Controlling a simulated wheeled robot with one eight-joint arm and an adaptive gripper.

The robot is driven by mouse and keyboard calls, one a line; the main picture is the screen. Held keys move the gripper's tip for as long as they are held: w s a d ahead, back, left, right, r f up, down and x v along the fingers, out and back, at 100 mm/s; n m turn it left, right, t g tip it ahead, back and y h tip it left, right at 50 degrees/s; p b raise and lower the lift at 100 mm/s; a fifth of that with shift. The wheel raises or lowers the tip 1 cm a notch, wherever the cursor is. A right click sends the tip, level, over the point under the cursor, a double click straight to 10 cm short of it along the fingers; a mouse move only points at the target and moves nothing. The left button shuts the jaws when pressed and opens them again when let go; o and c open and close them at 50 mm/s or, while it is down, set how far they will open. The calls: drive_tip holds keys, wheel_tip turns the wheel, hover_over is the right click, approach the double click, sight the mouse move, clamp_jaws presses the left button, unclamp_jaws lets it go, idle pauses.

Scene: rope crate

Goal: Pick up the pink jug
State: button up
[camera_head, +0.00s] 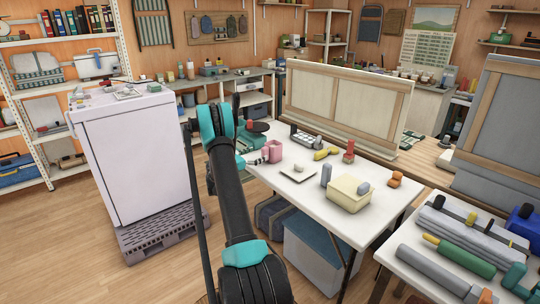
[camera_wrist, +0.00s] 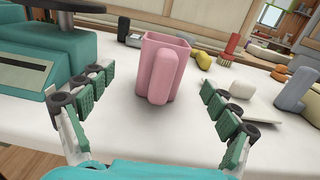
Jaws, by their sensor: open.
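The pink jug (camera_wrist: 168,66) stands upright on the white table (camera_wrist: 135,135), with its handle facing the wrist camera. In the head view the jug (camera_head: 273,151) is small, near the table's left end, just right of my gripper (camera_head: 257,160). In the wrist view my gripper (camera_wrist: 158,108) is open and empty, with one finger on each side of the picture. The jug stands ahead, centred between the fingers and apart from both. Its inside is mostly hidden.
A teal machine (camera_wrist: 60,50) stands close on the left in the wrist view.

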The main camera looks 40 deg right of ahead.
sight(267, 150)
drive_tip(key=shift+d, duration=3.05)
drive_tip(key=c, duration=1.5)
wheel_tip(267, 150, up, 20)
